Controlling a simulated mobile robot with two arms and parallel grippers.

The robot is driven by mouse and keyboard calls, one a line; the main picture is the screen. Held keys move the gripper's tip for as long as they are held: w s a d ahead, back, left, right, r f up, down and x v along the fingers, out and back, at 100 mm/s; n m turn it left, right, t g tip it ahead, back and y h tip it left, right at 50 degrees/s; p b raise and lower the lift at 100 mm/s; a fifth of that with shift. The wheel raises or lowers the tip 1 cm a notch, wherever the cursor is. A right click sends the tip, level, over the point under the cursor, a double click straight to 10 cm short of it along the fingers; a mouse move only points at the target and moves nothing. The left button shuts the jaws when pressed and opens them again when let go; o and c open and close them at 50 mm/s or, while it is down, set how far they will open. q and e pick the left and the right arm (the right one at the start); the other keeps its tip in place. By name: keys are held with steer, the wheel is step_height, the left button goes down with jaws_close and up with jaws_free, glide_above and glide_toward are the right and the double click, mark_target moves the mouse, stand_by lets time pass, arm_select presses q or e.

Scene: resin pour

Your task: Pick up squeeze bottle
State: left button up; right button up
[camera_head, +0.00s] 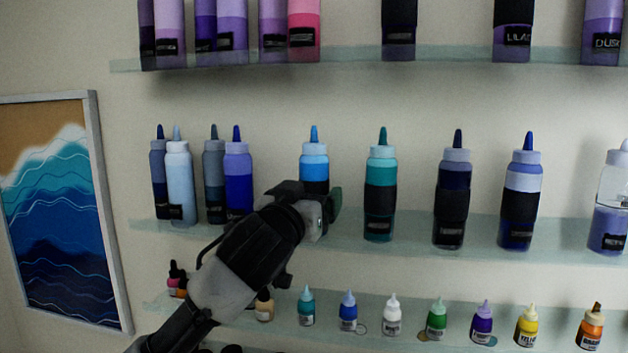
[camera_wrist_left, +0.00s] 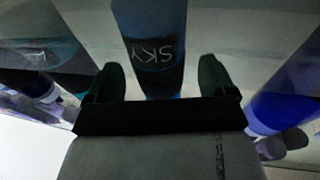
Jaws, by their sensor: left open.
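A light blue squeeze bottle (camera_head: 314,165) with a blue nozzle stands upright on the middle glass shelf in the head view. My left gripper (camera_head: 318,205) is in front of it and covers its lower part. In the left wrist view the bottle (camera_wrist_left: 153,40) has a dark label reading "SKY" upside down. It lies between the two open fingers of my left gripper (camera_wrist_left: 168,80), with a gap to each finger. I cannot tell how deep the bottle sits between them. My right gripper is not in view.
A teal bottle (camera_head: 381,190) stands to the right and a violet-blue bottle (camera_head: 237,178) to the left on the same glass shelf (camera_head: 345,224). Small dropper bottles such as a blue one (camera_head: 348,312) line the shelf below. An upper shelf (camera_head: 350,57) holds purple bottles.

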mark_target(311, 154)
arm_select(q)
steer(key=shift+p+x, duration=0.4)
steer(key=shift+x, duration=0.55)
steer(key=shift+w+d, duration=0.1)
steer(key=shift+w, duration=0.05)
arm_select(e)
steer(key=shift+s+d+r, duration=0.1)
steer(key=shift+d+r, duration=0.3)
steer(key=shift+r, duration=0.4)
arm_select(q)
steer(key=c, duration=1.1)
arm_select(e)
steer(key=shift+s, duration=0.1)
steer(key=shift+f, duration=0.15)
